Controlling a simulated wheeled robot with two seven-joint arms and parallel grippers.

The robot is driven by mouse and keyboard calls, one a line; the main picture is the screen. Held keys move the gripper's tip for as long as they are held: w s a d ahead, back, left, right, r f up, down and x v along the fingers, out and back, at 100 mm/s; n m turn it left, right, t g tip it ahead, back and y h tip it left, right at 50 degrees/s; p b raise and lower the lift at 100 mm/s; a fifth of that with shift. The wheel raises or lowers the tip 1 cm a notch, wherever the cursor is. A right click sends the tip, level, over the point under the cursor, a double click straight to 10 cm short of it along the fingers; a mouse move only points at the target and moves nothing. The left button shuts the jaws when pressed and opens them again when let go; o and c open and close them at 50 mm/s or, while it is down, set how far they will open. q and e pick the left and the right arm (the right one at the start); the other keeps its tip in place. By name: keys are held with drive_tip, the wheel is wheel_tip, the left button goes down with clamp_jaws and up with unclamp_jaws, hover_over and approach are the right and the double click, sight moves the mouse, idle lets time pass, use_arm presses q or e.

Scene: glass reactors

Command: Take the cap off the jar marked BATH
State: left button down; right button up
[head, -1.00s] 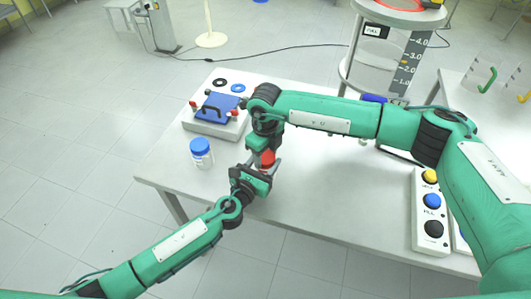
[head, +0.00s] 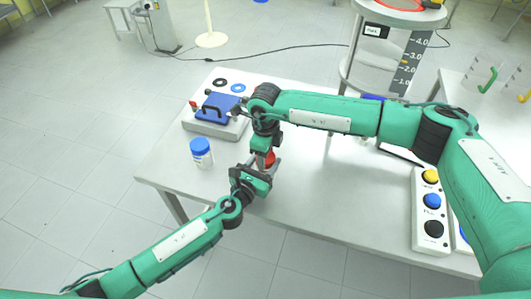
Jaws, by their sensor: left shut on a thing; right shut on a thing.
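A red cap (head: 270,160) shows between my two grippers, above the front part of the table. My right gripper (head: 267,147) comes down from above and is shut on the red cap. My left gripper (head: 259,172) reaches in from the lower left, just below the cap, and is shut on the jar under it. That jar is almost wholly hidden by the grippers, and no BATH marking can be read. I cannot tell whether the cap is still seated on the jar.
A white jar with a blue cap (head: 201,153) stands left on the white table (head: 310,200). Behind it is a device with a blue lid (head: 217,106) and black handle. A button box (head: 431,212) stands right. The table's front middle is clear.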

drive_tip(key=shift+w+d, duration=0.1)
idle(0.3)
drive_tip(key=o, duration=1.1)
drive_tip(key=shift+c, duration=0.2)
drive_tip(key=shift+r, duration=0.1)
wheel_tip(320, 180, up, 4)
drive_tip(key=shift+r, duration=0.15)
drive_tip(key=shift+c, duration=0.4)
wheel_tip(320, 180, up, 3)
drive_tip(key=m, duration=0.3)
drive_tip(key=shift+r+m, duration=0.15)
drive_tip(key=shift+m, duration=0.15)
drive_tip(key=shift+f, duration=3.9)
drive_tip(key=shift+c, duration=0.2)
